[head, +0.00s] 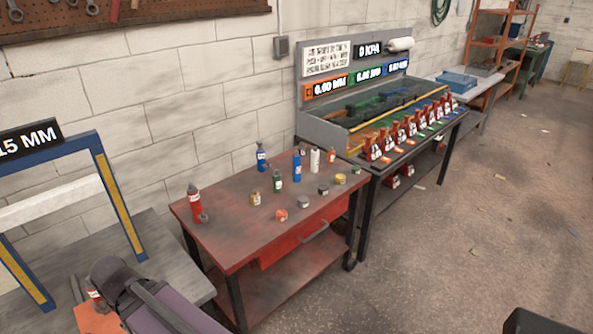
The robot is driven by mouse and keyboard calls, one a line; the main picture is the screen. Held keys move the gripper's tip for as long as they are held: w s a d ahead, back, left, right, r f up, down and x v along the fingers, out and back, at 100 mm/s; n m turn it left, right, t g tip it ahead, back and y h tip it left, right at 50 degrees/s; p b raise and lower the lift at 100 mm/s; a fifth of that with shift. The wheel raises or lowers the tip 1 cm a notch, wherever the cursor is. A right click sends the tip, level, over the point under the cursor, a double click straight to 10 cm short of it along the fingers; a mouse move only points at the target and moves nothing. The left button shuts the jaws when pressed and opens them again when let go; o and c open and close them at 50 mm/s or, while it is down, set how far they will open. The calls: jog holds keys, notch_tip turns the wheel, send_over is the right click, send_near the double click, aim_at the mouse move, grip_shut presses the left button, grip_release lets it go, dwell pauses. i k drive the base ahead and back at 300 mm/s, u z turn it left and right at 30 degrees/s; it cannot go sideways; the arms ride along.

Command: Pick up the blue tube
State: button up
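Two blue upright containers stand on the red workbench (220,235). One blue tube (297,168) is near the middle of the back half. The other blue container (262,158) has a dark narrow top and stands further back and left, near the wall. I cannot tell from their labels which is the task's blue tube. Part of my arm shows at the lower left, well short of both. My gripper's fingers do not show in this view.
A green bottle (277,182), a white tube (315,160), a red bottle (194,203) and several small jars share the bench. A bench with red clamps (408,128) adjoins at right. A blue-yellow frame (118,205) stands at left. The floor (480,220) at right is mostly clear.

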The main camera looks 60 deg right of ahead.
aim_at(296, 157)
jog(key=z, duration=1.75)
jog(key=k, duration=0.95)
jog(key=i, duration=0.65)
